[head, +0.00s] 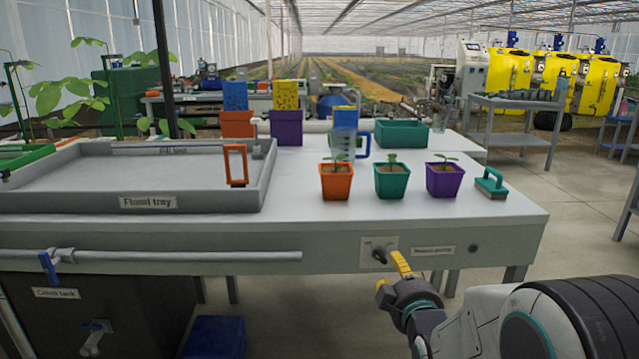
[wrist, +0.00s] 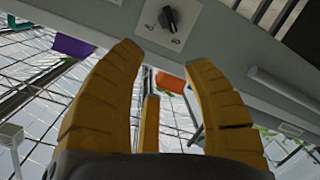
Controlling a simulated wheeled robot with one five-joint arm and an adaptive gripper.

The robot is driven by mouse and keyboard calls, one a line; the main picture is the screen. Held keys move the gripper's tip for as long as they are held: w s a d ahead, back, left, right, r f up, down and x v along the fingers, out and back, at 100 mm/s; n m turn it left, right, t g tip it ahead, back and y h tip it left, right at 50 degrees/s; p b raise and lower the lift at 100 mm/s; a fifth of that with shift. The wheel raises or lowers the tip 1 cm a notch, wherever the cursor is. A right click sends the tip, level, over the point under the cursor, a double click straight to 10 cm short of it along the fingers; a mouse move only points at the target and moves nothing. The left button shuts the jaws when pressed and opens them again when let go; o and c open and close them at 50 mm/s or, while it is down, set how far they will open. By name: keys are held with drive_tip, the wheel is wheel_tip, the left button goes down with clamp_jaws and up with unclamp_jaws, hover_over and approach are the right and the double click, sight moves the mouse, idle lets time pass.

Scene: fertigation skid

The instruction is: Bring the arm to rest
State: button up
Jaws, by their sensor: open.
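My gripper (head: 392,276) is at the lower right in the head view, in front of the bench's front face. Its yellow fingers also show in the wrist view (wrist: 164,57), spread apart with nothing between them. A black rotary knob (head: 380,256) on a pale switch plate sits just beyond the fingertips. In the wrist view the knob (wrist: 168,18) is above the fingertips and appears apart from them. My arm reaches in from the lower right.
The bench (head: 290,190) carries the flood tray (head: 120,202), orange (head: 336,182), teal (head: 391,181) and purple (head: 443,179) seedling pots, and a green-handled brush (head: 491,184). A pipe (head: 180,256) runs along its front. Open floor (head: 585,215) lies to the right.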

drive_tip(key=s+r+m+g+p, duration=0.7)
drive_tip(key=s+r+g+p, duration=0.5)
drive_tip(key=s+r+p, duration=1.8)
drive_tip(key=shift+s+a+r+m+g+p, duration=0.25)
drive_tip(key=shift+s+p, duration=0.6)
drive_tip(key=shift+p, duration=1.15)
drive_tip(key=shift+d+f, duration=0.1)
